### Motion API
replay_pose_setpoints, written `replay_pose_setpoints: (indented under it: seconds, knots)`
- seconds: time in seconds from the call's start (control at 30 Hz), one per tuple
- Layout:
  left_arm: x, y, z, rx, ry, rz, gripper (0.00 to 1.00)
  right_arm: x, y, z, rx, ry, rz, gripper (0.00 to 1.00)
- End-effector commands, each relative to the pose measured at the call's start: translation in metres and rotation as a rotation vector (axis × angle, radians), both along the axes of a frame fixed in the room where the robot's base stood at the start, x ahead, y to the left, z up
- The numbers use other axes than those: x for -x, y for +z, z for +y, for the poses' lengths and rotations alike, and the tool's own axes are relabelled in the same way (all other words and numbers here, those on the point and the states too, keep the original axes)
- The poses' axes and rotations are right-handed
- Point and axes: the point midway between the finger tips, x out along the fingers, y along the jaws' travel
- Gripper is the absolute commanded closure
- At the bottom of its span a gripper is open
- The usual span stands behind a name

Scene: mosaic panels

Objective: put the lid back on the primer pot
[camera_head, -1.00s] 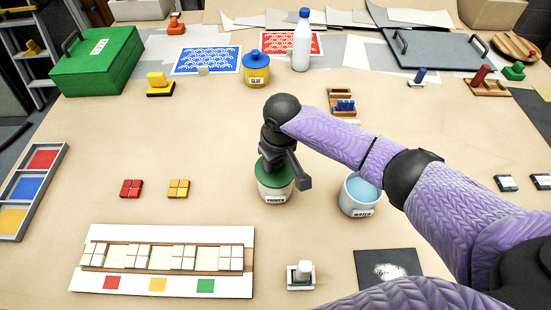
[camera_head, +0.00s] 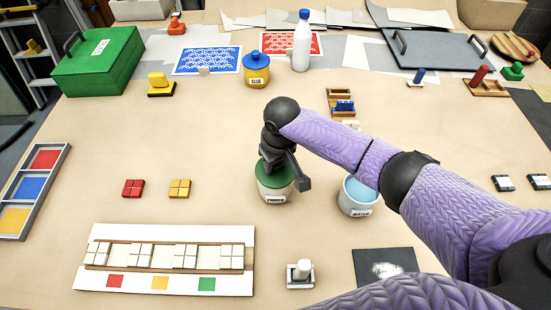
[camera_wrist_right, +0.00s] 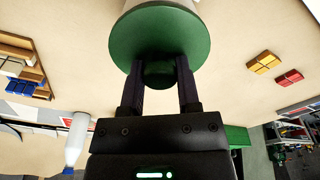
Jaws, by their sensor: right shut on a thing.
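The white primer pot (camera_head: 274,195) stands on the table near the middle, its label facing front. The green lid (camera_head: 265,176) is on top of the pot's mouth; whether it is fully seated I cannot tell. My right gripper (camera_head: 280,160) is above the pot. In the right wrist view the gripper (camera_wrist_right: 159,80) has its two fingers on either side of the knob of the green lid (camera_wrist_right: 185,38), shut on it. The pot (camera_wrist_right: 200,4) shows just beyond the lid. My left gripper is not in view.
The water pot (camera_head: 358,196) stands close to the right, under my right forearm. A blue-lidded glue pot (camera_head: 256,72) and a white bottle (camera_head: 302,45) are further back. A tile panel (camera_head: 165,283) lies in front. Table left of the primer pot is clear up to small red tiles (camera_head: 133,188) and yellow tiles.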

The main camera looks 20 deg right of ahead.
Motion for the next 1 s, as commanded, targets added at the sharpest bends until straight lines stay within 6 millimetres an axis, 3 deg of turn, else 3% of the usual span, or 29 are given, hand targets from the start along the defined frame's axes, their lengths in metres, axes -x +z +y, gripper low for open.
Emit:
replay_pose_setpoints:
  seconds: [0.4,1.0]
  knots:
    - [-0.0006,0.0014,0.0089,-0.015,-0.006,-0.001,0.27,0.0000,-0.0006,0.0003,-0.001,0.000,-0.001,1.00]
    - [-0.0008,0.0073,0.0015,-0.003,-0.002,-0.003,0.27,-0.0001,-0.0010,0.0004,-0.001,-0.001,-0.001,1.00]
